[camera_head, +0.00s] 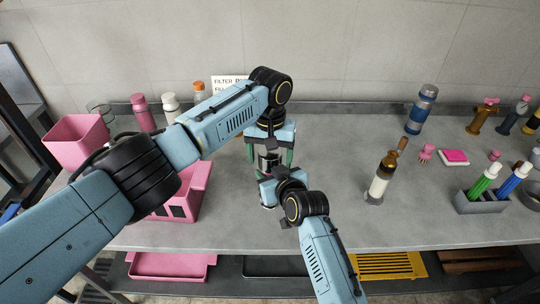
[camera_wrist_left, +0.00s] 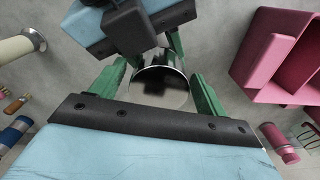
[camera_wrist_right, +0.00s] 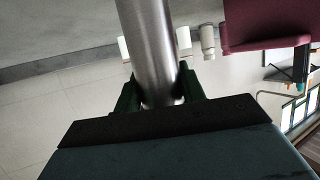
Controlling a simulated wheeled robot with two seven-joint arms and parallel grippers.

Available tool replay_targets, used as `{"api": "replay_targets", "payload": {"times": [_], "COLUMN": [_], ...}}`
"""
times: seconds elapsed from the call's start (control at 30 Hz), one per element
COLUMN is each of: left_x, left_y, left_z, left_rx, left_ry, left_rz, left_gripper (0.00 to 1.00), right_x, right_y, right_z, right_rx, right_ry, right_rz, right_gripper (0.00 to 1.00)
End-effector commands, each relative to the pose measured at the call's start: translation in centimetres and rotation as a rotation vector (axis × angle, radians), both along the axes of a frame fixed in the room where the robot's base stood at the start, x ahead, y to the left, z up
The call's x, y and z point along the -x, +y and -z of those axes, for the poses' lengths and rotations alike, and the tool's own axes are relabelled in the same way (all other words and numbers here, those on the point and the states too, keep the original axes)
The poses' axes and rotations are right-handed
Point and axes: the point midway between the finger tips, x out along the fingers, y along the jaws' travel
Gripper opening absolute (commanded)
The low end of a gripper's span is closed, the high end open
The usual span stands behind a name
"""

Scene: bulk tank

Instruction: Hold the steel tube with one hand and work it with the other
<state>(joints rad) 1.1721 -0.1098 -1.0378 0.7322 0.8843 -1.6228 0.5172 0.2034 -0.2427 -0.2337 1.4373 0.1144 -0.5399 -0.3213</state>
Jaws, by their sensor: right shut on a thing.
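The steel tube (camera_head: 268,159) stands upright near the middle of the bench, partly hidden by my grippers. My right gripper (camera_wrist_right: 160,98) is shut on the tube (camera_wrist_right: 150,45), with one green finger on each side of it. My left gripper (camera_head: 270,158) points down from above over the tube's upper end. Its green fingers are spread on both sides with gaps to the tube, so it is open. In the left wrist view the tube's round dark end (camera_wrist_left: 160,88) lies between these fingers, and my right gripper is just beyond.
A pink box (camera_head: 188,205) stands close on the left, with a pink bin (camera_head: 75,140) farther left. A brown-necked bottle (camera_head: 381,180) stands to the right. A grey holder (camera_head: 482,202) with green and blue markers is farther right. Bench between tube and bottle is clear.

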Motion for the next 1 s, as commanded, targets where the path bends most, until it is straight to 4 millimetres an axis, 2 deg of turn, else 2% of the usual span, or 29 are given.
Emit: {"api": "replay_targets", "payload": {"times": [0.27,0.6,0.9,0.93,1.0], "left_x": [0.0,0.0,0.0,0.0,-0.1], "left_y": [0.0,0.0,0.0,0.0,0.0], "left_z": [-0.3,-4.2,-4.5,-4.5,-4.8], "left_rx": [0.001,0.001,0.000,0.000,0.000], "left_ry": [-0.001,-0.001,0.000,0.000,-0.002], "left_rz": [0.000,-0.001,-0.001,-0.002,-0.014], "left_gripper": [0.75,0.75,0.75,0.71,0.71], "right_x": [0.0,0.0,0.0,0.0,0.0], "right_y": [0.0,0.0,0.0,0.0,0.0], "right_z": [0.0,0.0,0.0,0.0,0.0], "right_rx": [0.001,0.001,0.001,0.001,0.001], "right_ry": [0.001,0.001,0.001,0.001,0.001], "right_rz": [0.000,0.000,0.000,0.000,0.000], "right_gripper": [0.00,0.00,0.00,0.00,0.00]}}
